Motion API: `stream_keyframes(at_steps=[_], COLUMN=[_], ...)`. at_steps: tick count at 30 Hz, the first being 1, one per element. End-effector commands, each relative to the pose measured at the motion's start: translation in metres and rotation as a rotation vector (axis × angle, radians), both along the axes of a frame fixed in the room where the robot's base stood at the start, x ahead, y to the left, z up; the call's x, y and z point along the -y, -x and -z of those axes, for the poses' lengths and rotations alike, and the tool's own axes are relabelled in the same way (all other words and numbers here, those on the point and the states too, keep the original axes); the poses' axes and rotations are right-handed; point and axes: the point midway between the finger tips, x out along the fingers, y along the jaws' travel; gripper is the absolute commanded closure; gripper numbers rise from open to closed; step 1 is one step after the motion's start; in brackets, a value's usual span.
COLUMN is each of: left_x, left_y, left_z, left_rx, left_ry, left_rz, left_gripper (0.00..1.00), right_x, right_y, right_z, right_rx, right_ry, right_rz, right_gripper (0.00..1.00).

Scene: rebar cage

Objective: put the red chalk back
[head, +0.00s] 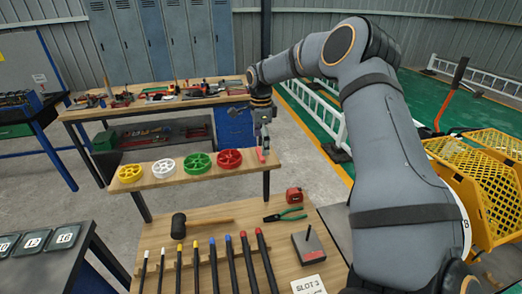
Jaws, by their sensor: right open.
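My right gripper (262,140) hangs at the right end of the narrow wooden shelf, pointing down, with its jaws open. A small pinkish-red piece (262,155), which looks like the red chalk, shows right at its fingertips; I cannot tell whether it touches them. A card reading SLOT 3 (308,285) lies in front of the block. My left gripper is not in view.
Yellow, white, green and red wheels (229,158) line the shelf. The near table holds a mallet (179,226), green-handled pliers (285,215), a red tape measure (294,196) and several colour-tipped bars (229,262). Yellow mesh barriers (485,190) stand at right.

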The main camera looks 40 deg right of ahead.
Motion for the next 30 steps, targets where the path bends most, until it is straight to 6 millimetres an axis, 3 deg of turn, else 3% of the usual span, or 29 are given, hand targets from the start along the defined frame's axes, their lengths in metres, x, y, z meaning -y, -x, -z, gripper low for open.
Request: stream_keyframes(at_steps=[3, 6, 10, 15, 30], left_x=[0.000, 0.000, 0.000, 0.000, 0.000], left_y=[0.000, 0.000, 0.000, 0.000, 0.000], left_z=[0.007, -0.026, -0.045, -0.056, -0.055], left_rx=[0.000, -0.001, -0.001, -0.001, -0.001], left_ry=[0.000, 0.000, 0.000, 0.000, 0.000], left_rz=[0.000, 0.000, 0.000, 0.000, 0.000], left_gripper=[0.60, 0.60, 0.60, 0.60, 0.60], right_x=[0.000, 0.000, 0.000, 0.000, 0.000], right_y=[-0.001, 0.000, 0.000, 0.000, 0.000], right_z=[-0.032, -0.066, -0.085, -0.095, -0.094], right_rx=[0.007, 0.001, 0.001, 0.000, 0.001], right_ry=[0.003, 0.000, 0.000, 0.000, 0.000], right_rz=[0.000, 0.000, 0.000, 0.000, 0.000], right_gripper=[0.03, 0.03, 0.03, 0.03, 0.03])
